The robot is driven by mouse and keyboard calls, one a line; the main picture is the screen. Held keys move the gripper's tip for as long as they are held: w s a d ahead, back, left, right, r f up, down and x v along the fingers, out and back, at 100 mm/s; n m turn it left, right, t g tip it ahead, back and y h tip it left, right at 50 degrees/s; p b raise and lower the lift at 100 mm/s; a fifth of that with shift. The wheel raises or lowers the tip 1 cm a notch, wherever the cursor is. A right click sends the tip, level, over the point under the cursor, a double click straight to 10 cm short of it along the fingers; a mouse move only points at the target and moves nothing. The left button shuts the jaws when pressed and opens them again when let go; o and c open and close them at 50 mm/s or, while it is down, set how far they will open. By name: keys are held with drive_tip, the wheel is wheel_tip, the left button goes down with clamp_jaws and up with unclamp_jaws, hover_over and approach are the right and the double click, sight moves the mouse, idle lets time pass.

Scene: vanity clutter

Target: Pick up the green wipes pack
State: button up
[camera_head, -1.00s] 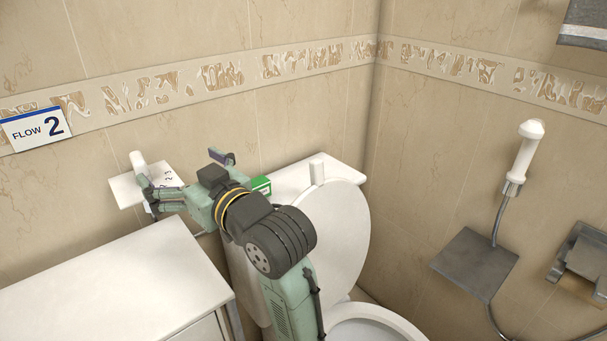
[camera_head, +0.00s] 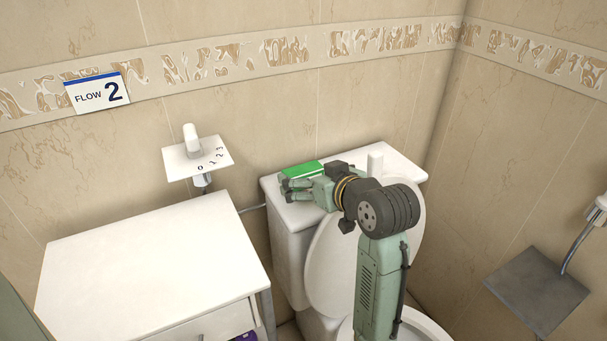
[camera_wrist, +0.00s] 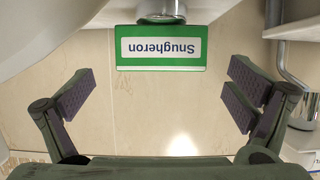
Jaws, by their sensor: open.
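The green wipes pack (camera_head: 303,168) sits at the left end of the white toilet tank top, partly hidden by my gripper in the head view. In the wrist view the pack (camera_wrist: 160,48) shows a white label reading "Snugheron" upside down. My gripper (camera_head: 293,188) is beside the pack at the left end of the tank top. In the wrist view my gripper (camera_wrist: 160,88) is open, with its fingers spread wider than the pack. The pack lies ahead of the fingertips, roughly centred between them, and nothing is held.
A white cylinder (camera_head: 375,163) stands on the tank top (camera_head: 405,170) right of my gripper. The raised toilet lid (camera_head: 325,265) is below. A white cabinet (camera_head: 150,270) stands at left, under a wall control plate (camera_head: 180,163). The tiled wall is close behind the tank.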

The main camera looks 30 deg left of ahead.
sight(306, 173)
drive_tip(key=shift+p+x, duration=0.35)
drive_tip(key=shift+x, duration=1.6)
drive_tip(key=shift+r, duration=0.1)
drive_tip(key=shift+c, duration=0.5)
